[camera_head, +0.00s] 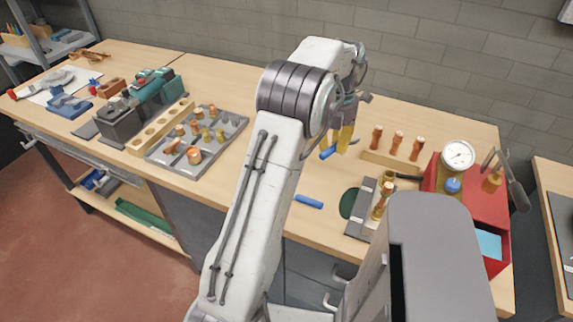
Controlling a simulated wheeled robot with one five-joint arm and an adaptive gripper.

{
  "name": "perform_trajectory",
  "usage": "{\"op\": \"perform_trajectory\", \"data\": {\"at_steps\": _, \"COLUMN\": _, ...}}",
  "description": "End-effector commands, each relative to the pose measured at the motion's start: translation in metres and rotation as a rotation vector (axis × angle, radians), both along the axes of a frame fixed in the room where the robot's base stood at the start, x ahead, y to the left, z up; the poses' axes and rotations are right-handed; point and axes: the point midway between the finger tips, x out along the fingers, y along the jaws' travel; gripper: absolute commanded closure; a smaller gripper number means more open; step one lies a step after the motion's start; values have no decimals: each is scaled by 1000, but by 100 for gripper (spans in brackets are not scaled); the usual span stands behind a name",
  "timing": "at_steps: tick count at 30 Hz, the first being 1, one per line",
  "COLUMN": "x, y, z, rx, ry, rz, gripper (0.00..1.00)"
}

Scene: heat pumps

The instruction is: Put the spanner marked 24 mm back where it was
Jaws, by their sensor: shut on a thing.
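My gripper (344,138) is above the middle of the bench, partly hidden by my own arm. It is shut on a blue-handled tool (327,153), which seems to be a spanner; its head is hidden. A second blue handle (308,201) lies near the front edge of the bench, its left part hidden behind my arm. It may be another spanner. No size marking can be read on either one.
A grey tray of fittings (228,137) and a drilled wooden block (146,139) stand left. Right are a wooden rack with copper-topped pieces (390,163), a clamp fixture (365,217), a dial gauge (457,156) and a red box (491,203).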

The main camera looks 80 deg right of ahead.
Motion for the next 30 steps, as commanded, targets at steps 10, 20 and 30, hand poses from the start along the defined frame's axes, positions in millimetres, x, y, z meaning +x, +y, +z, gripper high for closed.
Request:
{"op": "perform_trajectory", "data": {"at_steps": 10, "x": 34, "y": -11, "z": -25, "rx": 3, "ry": 0, "rz": -1, "gripper": 100}}
{"op": "perform_trajectory", "data": {"at_steps": 20, "x": 90, "y": -21, "z": -60, "rx": 1, "ry": 3, "rz": -3, "gripper": 100}}
{"op": "perform_trajectory", "data": {"at_steps": 30, "x": 111, "y": -25, "z": -74, "rx": -1, "ry": 4, "rz": -5, "gripper": 100}}
